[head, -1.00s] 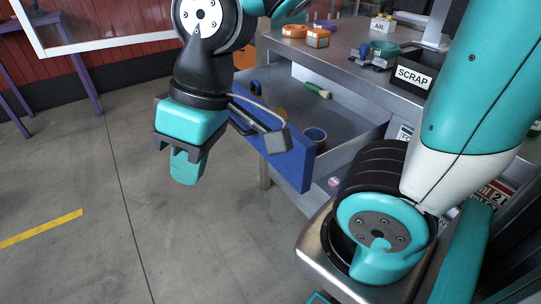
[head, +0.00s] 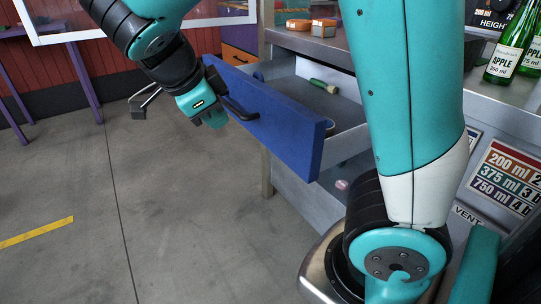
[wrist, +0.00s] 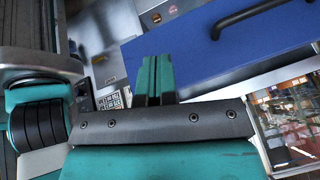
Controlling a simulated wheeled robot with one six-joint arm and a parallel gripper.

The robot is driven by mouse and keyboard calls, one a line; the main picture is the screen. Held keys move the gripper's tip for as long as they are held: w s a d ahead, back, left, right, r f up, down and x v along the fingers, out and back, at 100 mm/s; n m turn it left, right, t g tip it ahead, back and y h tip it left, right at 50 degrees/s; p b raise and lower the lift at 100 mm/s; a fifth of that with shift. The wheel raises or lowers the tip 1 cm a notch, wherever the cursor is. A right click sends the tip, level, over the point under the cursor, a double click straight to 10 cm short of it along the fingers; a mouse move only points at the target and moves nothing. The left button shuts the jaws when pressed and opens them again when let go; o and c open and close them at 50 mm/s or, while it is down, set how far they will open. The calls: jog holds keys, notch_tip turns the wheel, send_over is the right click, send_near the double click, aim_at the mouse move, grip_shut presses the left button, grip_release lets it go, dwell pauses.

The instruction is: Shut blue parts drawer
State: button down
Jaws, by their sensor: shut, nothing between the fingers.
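The blue drawer (head: 270,112) stands pulled out from the metal bench, with its blue front facing the open floor. Its dark bar handle (head: 238,110) shows on the front. It also shows in the wrist view as a blue panel (wrist: 215,50) with the handle (wrist: 250,16) at upper right. My gripper (head: 214,119) is shut and empty, beside the drawer front near the handle in the head view. In the wrist view the teal fingers (wrist: 155,78) are together, overlapping the panel's lower left part. I cannot tell whether they touch it.
Inside the drawer lies a green-handled brush (head: 323,86). Green bottles (head: 510,45) stand at the right. My arm hides part of the bench. The floor (head: 190,220) in front of the drawer is clear.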

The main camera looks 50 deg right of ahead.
notch_tip(320, 180, down, 2)
jog(key=m+h+b, duration=0.1)
jog(key=m, duration=0.4)
jog(key=m+g+h+b, duration=0.2)
jog(key=m+b, duration=0.8)
jog(key=m, duration=0.1)
send_near(279, 142)
jog(key=d+f, duration=0.2)
jog(key=f, duration=0.3)
jog(key=shift+s+d, duration=0.3)
jog(key=shift+d, duration=0.1)
jog(key=shift+s+d, duration=0.15)
jog(key=shift+d, duration=0.65)
jog(key=shift+d, duration=0.1)
